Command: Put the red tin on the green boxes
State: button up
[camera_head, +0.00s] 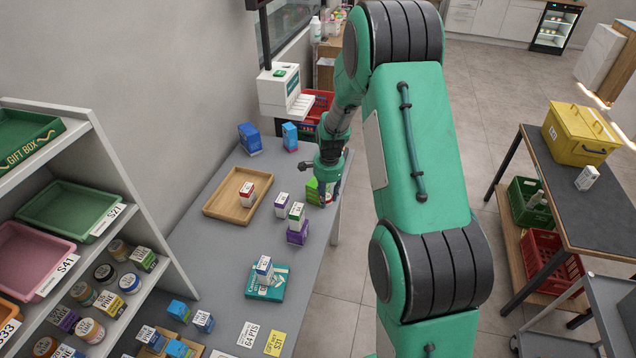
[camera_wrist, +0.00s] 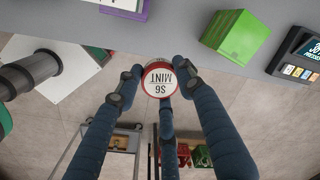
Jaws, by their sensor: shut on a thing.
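My gripper (camera_wrist: 160,85) is shut on the red tin (camera_wrist: 159,78), a round tin with a red rim and a white lid marked "S6 MINT". In the wrist view its fingers close around it, with the floor beyond the counter edge behind it. In the head view my gripper (camera_head: 328,188) is at the counter's right edge, and the tin is mostly hidden there. Bright green boxes (camera_head: 312,190) stand on the counter just left of my gripper, partly covered by it. In the wrist view a green box (camera_wrist: 235,36) stands near the counter edge, apart from the tin.
A purple box (camera_head: 297,236) with a smaller green-and-white box on it stands nearer. A wooden tray (camera_head: 222,206) holds a red-and-white box. Blue boxes (camera_head: 250,139) and a white machine (camera_head: 280,92) are at the back. A teal box (camera_head: 265,293) lies nearer on the counter.

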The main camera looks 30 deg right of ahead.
jog(key=shift+w+d+m, duration=0.1)
jog(key=shift+m, duration=0.9)
jog(key=shift+w, duration=0.1)
jog(key=w+d, duration=0.1)
jog(key=w, duration=0.4)
jog(key=w+d+f, duration=0.1)
jog(key=w+d, duration=0.1)
jog(key=w, duration=0.3)
jog(key=w+d, duration=0.2)
jog(key=w, duration=0.3)
jog(key=shift+d+f, duration=0.1)
jog(key=shift+f, duration=0.15)
jog(key=shift+f, duration=1.75)
jog(key=shift+f, duration=0.15)
jog(key=o, duration=1.3)
jog(key=shift+c, duration=0.2)
